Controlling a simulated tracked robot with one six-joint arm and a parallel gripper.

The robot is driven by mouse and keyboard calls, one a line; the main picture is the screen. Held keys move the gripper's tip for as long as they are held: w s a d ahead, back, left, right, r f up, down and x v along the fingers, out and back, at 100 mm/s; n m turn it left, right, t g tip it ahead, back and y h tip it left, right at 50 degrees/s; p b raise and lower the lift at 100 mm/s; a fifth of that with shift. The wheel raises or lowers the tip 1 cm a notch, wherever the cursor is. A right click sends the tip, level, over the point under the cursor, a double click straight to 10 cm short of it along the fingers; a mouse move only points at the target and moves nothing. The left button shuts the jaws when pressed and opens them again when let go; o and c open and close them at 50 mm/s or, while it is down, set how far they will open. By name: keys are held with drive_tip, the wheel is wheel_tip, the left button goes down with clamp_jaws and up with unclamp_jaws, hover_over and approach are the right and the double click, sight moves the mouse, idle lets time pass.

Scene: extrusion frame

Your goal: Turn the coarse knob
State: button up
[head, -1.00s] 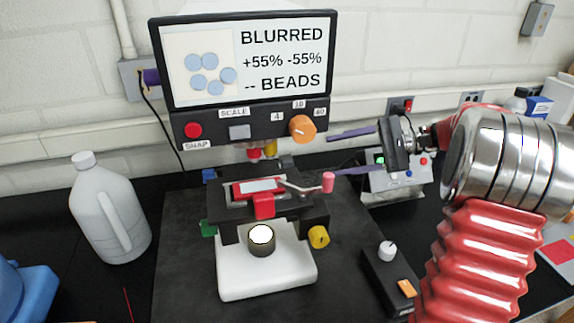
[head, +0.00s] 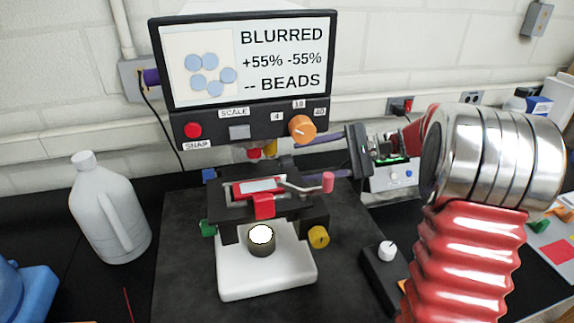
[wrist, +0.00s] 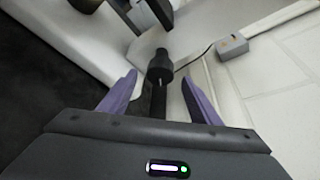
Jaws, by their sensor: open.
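The microscope (head: 232,268) stands on a dark mat, with a white base, black stage and red slide holder. In the wrist view a black stepped round knob (wrist: 160,66) lies straight ahead, between the lines of my fingers; I take it to be the coarse knob. I cannot make it out in the head view, where the stage and screen housing may hide it. My gripper (head: 302,159) is open behind the right side of the stage, its purple fingers pointing left. In the wrist view the fingertips (wrist: 159,77) stand either side of the knob; contact is not visible.
The screen (head: 250,60) reads BLURRED. An orange dial (head: 302,128) sits just above my fingers. A pink-tipped lever (head: 327,182) and a yellow knob (head: 318,237) stick out at right. A white jug (head: 105,215) stands left; a small control box (head: 385,268) is at right.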

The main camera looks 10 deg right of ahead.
sight(288, 165)
drive_tip(key=x, duration=0.5)
drive_tip(key=shift+w+a+f, duration=0.1)
drive_tip(key=shift+a, duration=0.25)
drive_tip(key=shift+c, duration=0.6)
drive_tip(key=c, duration=0.9)
